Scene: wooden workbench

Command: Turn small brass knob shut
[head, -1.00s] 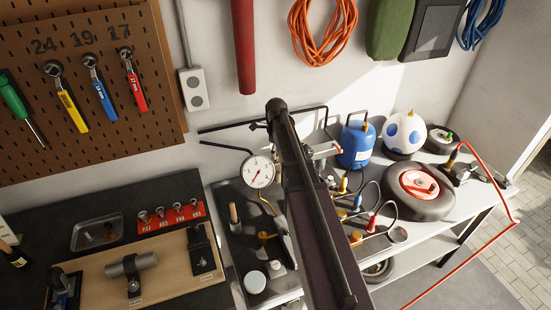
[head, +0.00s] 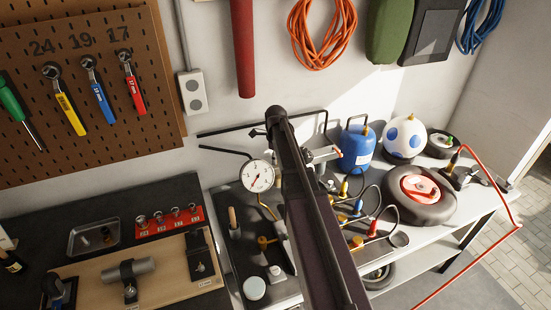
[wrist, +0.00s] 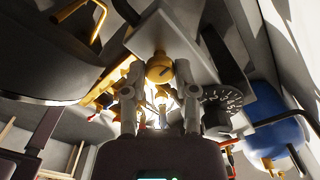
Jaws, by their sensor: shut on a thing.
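A small round brass knob (wrist: 160,68) shows in the upper middle of the wrist view. My gripper (wrist: 159,75) has one finger on each side of it and is shut on it. The knob sits against a pale grey block-like surface. In the head view my dark arm runs up the middle and hides the knob and most of the gripper. A white round pressure gauge (head: 258,176) stands just left of my arm.
A blue tank (head: 357,148), a white and blue ball-shaped tank (head: 404,136) and a wheel with a red hub (head: 420,196) stand to the right. Coloured hose fittings lie close to my arm. A red hose (head: 513,210) hangs over the bench's right end.

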